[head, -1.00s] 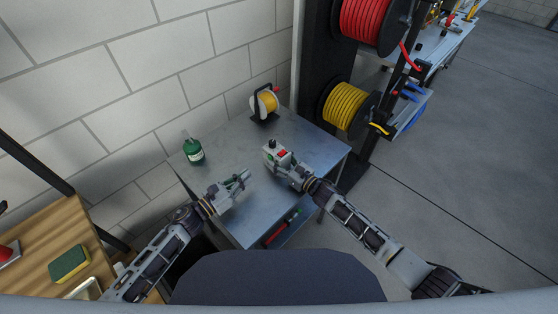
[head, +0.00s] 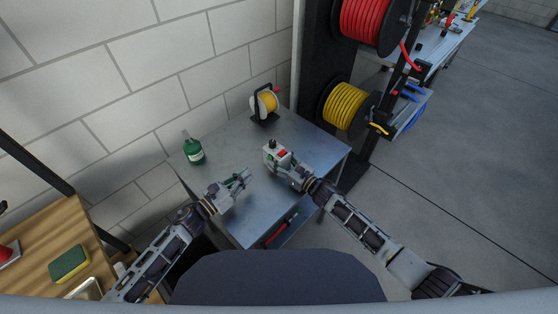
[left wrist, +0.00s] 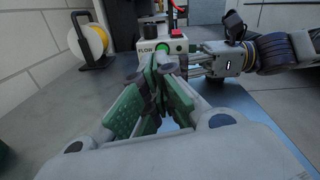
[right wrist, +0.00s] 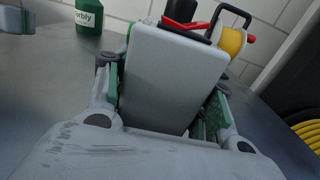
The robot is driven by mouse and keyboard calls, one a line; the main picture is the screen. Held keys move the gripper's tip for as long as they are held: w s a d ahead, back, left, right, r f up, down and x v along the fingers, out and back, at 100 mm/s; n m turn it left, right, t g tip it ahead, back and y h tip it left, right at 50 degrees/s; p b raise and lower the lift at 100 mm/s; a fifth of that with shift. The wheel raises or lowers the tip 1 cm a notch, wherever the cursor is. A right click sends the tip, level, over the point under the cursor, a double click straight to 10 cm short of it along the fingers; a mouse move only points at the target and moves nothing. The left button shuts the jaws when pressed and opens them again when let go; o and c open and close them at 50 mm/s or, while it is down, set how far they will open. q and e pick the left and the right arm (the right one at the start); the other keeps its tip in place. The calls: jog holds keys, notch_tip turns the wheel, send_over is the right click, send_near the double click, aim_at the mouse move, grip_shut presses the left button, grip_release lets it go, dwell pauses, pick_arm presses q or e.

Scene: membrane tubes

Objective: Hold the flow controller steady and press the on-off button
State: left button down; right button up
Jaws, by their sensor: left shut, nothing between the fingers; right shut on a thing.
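The flow controller (head: 276,153) is a light grey box on the metal table, with a black knob on top and a red part beside it. The left wrist view shows its front (left wrist: 148,46) with "FLOW" lettering and a round green-ringed button (left wrist: 162,48). My right gripper (head: 293,172) is shut on the controller from the right; the right wrist view shows the box (right wrist: 170,75) between its fingers. My left gripper (head: 246,176) is shut and empty, apart from the controller in the head view. In the left wrist view its fingertips (left wrist: 165,62) appear just below the button.
A green bottle (head: 193,150) stands at the table's left edge. A small yellow reel (head: 266,104) stands at the back. The metal table (head: 225,150) is clear between them. Large red and yellow spools hang beyond the table's right side.

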aim_at(266, 154)
pick_arm(q)
jog(key=n+t+y, duration=0.1)
jog(key=n, duration=0.1)
jog(key=w+r+n+y, duration=0.1)
jog(key=n, duration=0.1)
jog(key=shift+w+d+r+t, duration=0.1)
jog(key=shift+w+r+t, duration=0.05)
jog(key=shift+t, duration=0.25)
jog(key=shift+s+a+f+n+g+y, duration=0.1)
jog(key=shift+s+a+n+g+y, duration=0.25)
jog(key=shift+n+y, duration=1.7)
jog(key=shift+s+a+f+n+g+y, duration=0.1)
jog(key=shift+s+a+n+g+y, duration=0.55)
jog(key=shift+n, duration=2.5)
jog(key=shift+s+d+f+n+y, duration=0.1)
jog(key=shift+n+y, duration=1.6)
jog(key=shift+n, duration=0.9)
jog(key=shift+w, duration=0.2)
jog(key=shift+w+d, duration=2.95)
jog(key=shift+d, duration=0.15)
jog(key=shift+w+d, duration=0.2)
jog(key=shift+w, duration=0.05)
jog(key=shift+w+d+r, duration=0.15)
jog(key=shift+w+d, duration=0.4)
jog(key=shift+d, duration=0.15)
